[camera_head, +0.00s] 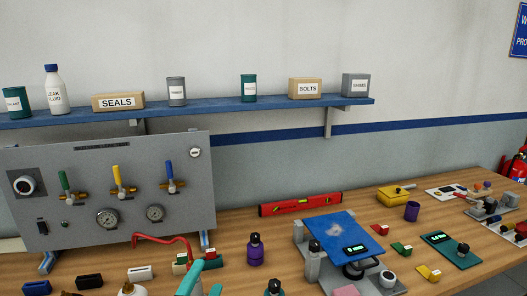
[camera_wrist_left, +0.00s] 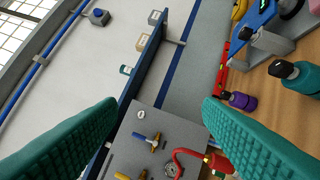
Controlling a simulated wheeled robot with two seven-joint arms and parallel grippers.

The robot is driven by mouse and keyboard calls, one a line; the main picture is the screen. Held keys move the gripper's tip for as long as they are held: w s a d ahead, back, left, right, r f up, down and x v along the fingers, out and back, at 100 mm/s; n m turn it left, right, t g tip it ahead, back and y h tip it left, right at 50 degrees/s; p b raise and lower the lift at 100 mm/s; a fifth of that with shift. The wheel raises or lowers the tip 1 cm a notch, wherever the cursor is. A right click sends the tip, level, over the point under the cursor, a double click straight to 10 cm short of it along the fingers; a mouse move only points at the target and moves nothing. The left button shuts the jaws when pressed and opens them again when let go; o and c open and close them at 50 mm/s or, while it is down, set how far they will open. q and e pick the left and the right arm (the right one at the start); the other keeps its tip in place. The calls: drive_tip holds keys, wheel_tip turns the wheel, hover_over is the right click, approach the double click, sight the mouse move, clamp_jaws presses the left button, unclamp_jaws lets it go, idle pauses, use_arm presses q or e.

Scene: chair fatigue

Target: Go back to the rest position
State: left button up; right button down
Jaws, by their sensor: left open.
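My left gripper (camera_head: 204,277) shows as teal fingers at the bottom edge of the head view, in front of the grey valve panel. In the left wrist view its two ribbed teal fingers (camera_wrist_left: 160,103) are spread wide, with nothing between them. Behind the gap lie the panel (camera_wrist_left: 150,115) and the wall shelf (camera_wrist_left: 143,65). A curved red piece (camera_head: 162,241) stands near the gripper in front of the panel; it also shows in the left wrist view (camera_wrist_left: 185,154) beside one finger. My right gripper is not in view.
The wooden table (camera_head: 315,217) is crowded. A purple bottle (camera_head: 255,250), a red level (camera_head: 300,204), a blue-topped stand (camera_head: 340,228) and a yellow box (camera_head: 394,196) stand on it. A blue shelf (camera_head: 220,105) with containers runs along the wall above.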

use_arm(q)
drive_tip(key=s+a+f+n+g+y, duration=0.1)
drive_tip(key=s+a+f+n+g, duration=0.15)
drive_tip(key=f, duration=0.25)
drive_tip(key=s+a+f+n+g+y, duration=0.2)
drive_tip(key=a+f+n+g, duration=0.15)
drive_tip(key=f, duration=0.25)
drive_tip(key=s+a+f+n+g+y, duration=0.1)
drive_tip(key=s+a+f+n+g, duration=0.1)
drive_tip(key=f+n, duration=0.25)
drive_tip(key=s+a+f+n+g, duration=0.2)
drive_tip(key=s+f+n+g, duration=0.3)
drive_tip(key=s+f+g, duration=0.65)
drive_tip(key=s+f+t, duration=0.1)
drive_tip(key=s+f, duration=0.1)
drive_tip(key=f, duration=1.1)
drive_tip(key=s+f+t, duration=0.1)
drive_tip(key=s+f, duration=0.1)
drive_tip(key=f, duration=1)
drive_tip(key=s+a+f, duration=0.3)
drive_tip(key=s+f, duration=1.3)
drive_tip(key=shift+s+f+m+g, duration=0.25)
drive_tip(key=shift+s+m+g, duration=0.15)
drive_tip(key=shift+m+g, duration=0.05)
